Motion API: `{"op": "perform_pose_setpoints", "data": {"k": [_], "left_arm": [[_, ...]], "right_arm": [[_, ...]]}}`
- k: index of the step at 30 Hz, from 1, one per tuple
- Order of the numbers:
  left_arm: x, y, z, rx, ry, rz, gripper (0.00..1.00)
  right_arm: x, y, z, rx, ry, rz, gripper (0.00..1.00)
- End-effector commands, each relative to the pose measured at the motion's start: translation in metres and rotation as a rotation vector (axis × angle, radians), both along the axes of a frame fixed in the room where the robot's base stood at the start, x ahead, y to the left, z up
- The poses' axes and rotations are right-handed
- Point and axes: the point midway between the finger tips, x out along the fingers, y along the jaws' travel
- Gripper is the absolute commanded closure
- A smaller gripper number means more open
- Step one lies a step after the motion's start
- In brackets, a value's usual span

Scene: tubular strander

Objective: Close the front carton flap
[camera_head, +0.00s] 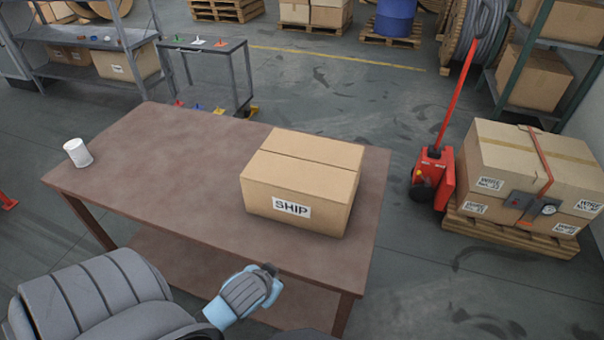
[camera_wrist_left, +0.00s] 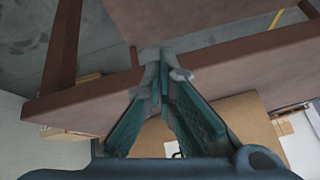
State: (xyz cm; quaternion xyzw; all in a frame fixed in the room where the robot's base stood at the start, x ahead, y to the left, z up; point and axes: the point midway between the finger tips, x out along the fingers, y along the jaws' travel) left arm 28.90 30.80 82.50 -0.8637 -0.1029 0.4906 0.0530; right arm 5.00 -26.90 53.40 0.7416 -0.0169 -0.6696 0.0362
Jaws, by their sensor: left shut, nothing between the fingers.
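The carton (camera_head: 302,182), marked SHIP on its front face, stands on the brown table near its right end. Both top flaps lie flat and meet at a seam across the top; the front flap (camera_head: 297,178) looks level with the back one. My left gripper (camera_head: 270,269) is at the table's front edge, in front of and below the carton, apart from it. In the left wrist view its two fingers (camera_wrist_left: 160,62) meet at the tips with nothing between them. My right gripper is not in view.
The brown table (camera_head: 170,160) has free room left of the carton. A white cup (camera_head: 77,153) stands at its left end. A red pallet jack (camera_head: 436,175) and a pallet of strapped cartons (camera_head: 530,165) are to the right. A small cart (camera_head: 206,70) stands behind.

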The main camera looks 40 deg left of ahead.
Motion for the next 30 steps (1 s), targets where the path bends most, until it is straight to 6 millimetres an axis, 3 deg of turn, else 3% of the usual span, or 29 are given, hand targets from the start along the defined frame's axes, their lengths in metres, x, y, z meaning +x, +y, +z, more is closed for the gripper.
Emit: {"op": "perform_pose_setpoints", "data": {"k": [1, 4, 6, 10, 13, 17, 28, 30], "left_arm": [[0.032, 0.02, 0.039, 0.04, -0.144, 0.038, 1.0], [0.088, 0.052, 0.115, 0.066, -0.439, 0.109, 1.0], [0.116, 0.064, 0.161, 0.059, -0.613, 0.123, 1.0], [0.144, 0.072, 0.218, 0.029, -0.816, 0.115, 1.0], [0.153, 0.074, 0.229, 0.015, -0.861, 0.112, 1.0], [0.169, 0.08, 0.226, 0.013, -0.86, 0.115, 1.0], [0.242, 0.106, 0.21, 0.013, -0.857, 0.118, 1.0], [0.242, 0.106, 0.194, 0.013, -0.851, 0.116, 1.0]], "right_arm": [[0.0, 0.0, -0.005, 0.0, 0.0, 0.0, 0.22], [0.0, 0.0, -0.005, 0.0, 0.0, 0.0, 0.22], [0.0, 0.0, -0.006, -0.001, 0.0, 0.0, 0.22], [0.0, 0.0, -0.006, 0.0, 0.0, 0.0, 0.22], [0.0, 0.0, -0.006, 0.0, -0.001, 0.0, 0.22], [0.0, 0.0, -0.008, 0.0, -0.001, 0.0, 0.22], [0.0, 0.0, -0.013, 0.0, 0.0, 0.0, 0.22], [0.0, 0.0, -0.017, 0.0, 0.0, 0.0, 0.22]]}}
